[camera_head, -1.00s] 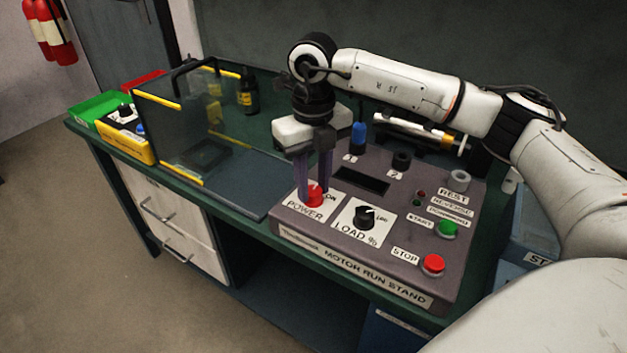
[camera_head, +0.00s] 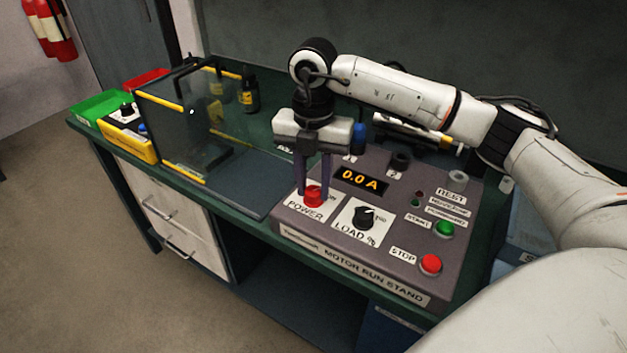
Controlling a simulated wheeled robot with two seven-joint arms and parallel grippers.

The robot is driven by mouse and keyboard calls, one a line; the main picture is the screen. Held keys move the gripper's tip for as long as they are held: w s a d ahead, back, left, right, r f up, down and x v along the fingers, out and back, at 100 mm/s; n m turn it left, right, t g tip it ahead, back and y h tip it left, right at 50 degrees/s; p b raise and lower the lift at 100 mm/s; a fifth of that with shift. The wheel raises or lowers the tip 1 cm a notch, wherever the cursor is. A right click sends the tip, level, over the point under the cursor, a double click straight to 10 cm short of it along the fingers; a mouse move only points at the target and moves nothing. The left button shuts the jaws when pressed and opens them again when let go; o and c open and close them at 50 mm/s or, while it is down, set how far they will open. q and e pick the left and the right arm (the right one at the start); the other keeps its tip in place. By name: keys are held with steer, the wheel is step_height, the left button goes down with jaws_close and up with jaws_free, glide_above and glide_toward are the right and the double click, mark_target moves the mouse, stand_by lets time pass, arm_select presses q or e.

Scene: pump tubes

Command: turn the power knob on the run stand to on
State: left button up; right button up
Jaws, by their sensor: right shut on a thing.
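The motor run stand (camera_head: 350,262) is a grey sloped console on the green bench. Its red power knob (camera_head: 314,196) sits at the left of the panel above the POWER label. My right gripper (camera_head: 314,188) points down with its fingers on either side of the red knob, shut on it. The fingers hide part of the knob and the ON mark, so its exact angle is hard to read. The display (camera_head: 361,181) is lit and reads 0.0 A. My left gripper is not in view.
The black load knob (camera_head: 364,216) is just right of the power knob. A green start button (camera_head: 444,229) and red stop button (camera_head: 430,264) are at the right. A clear guard box (camera_head: 180,125) with yellow edges stands left of the stand. Green and red bins are farther left.

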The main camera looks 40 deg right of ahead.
mark_target(314, 190)
steer(key=shift+m, duration=0.5)
steer(key=o, duration=1.1)
steer(key=shift+c, duration=0.2)
step_height(314, 190, up, 10)
steer(key=shift+r, duration=0.2)
